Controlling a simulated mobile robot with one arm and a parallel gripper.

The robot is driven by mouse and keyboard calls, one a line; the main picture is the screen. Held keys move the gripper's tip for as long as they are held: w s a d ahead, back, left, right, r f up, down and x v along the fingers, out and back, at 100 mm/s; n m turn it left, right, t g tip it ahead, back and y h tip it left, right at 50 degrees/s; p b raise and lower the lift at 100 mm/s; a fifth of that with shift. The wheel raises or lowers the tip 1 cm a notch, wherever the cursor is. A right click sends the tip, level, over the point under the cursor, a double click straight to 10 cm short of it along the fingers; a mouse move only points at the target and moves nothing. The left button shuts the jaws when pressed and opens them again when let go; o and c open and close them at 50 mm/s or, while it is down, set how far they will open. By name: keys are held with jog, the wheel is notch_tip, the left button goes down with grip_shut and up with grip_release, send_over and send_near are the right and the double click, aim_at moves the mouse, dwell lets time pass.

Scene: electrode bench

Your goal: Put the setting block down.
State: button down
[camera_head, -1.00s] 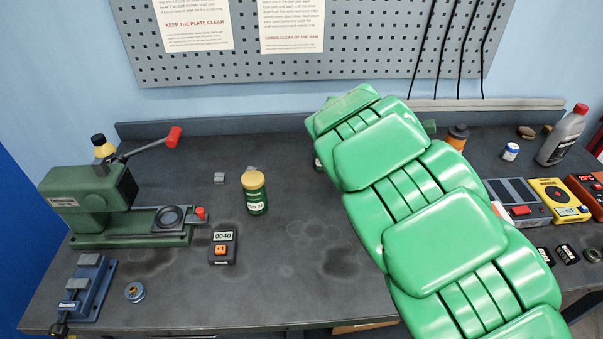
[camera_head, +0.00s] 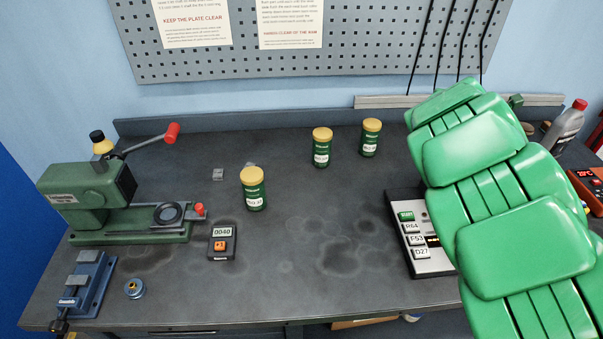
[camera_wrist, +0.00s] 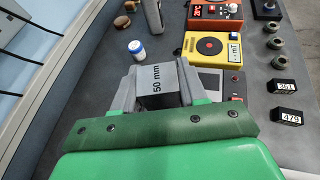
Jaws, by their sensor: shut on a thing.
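The setting block (camera_wrist: 157,84) is a grey block marked "50 mm". It sits between the two grey fingers of my gripper (camera_wrist: 158,72), which is shut on it, in the wrist view. A grey device (camera_wrist: 211,82) shows beyond and beside the block in that view; whether the block touches anything below, I cannot tell. In the head view my green arm covers the right part of the bench, and it hides the gripper and the block.
In the wrist view, a yellow device (camera_wrist: 207,47), a red device (camera_wrist: 214,12), a white bottle (camera_wrist: 137,50) and black blocks (camera_wrist: 281,87) lie around. A labelled panel (camera_head: 433,267) stands beside my arm. The bench (camera_head: 310,210) has clear room mid-surface, right of the jar (camera_head: 253,190).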

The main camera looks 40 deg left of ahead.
jog(key=w+d+r+n+t+y, duration=0.1)
jog(key=w+d+r+n+y, duration=0.15)
jog(key=d, duration=0.45)
jog(key=w+d+r+n+y, duration=0.2)
jog(key=w+d+r, duration=0.15)
jog(key=d, duration=0.25)
jog(key=s+a+f+n+g+y, duration=0.1)
jog(key=s+a+f+n+y, duration=0.4)
jog(key=a, duration=0.6)
jog(key=s+a+f+n+g+y, duration=0.1)
jog(key=s+a+n+y, duration=0.15)
jog(key=s+a, duration=0.65)
jog(key=s+a+f+n+g+y, duration=0.2)
jog(key=s+a+f+n+y, duration=0.15)
jog(key=a, duration=0.95)
jog(key=s+a+n+g+y, duration=0.1)
jog(key=s+a+n+g, duration=0.2)
jog(key=s+a, duration=0.5)
jog(key=s+a+n+g+y, duration=0.2)
jog(key=s+a+g, duration=0.15)
jog(key=s, duration=0.85)
jog(key=s+a+n+g+y, duration=0.1)
jog(key=s+a+n+g, duration=0.15)
jog(key=s+a, duration=0.6)
send_over(282, 172)
jog(key=shift+n, duration=0.3)
jog(key=shift+s+d+f, duration=0.1)
jog(key=shift+d+f, duration=0.05)
jog(key=shift+f, duration=6.7)
jog(key=shift+f, duration=0.1)
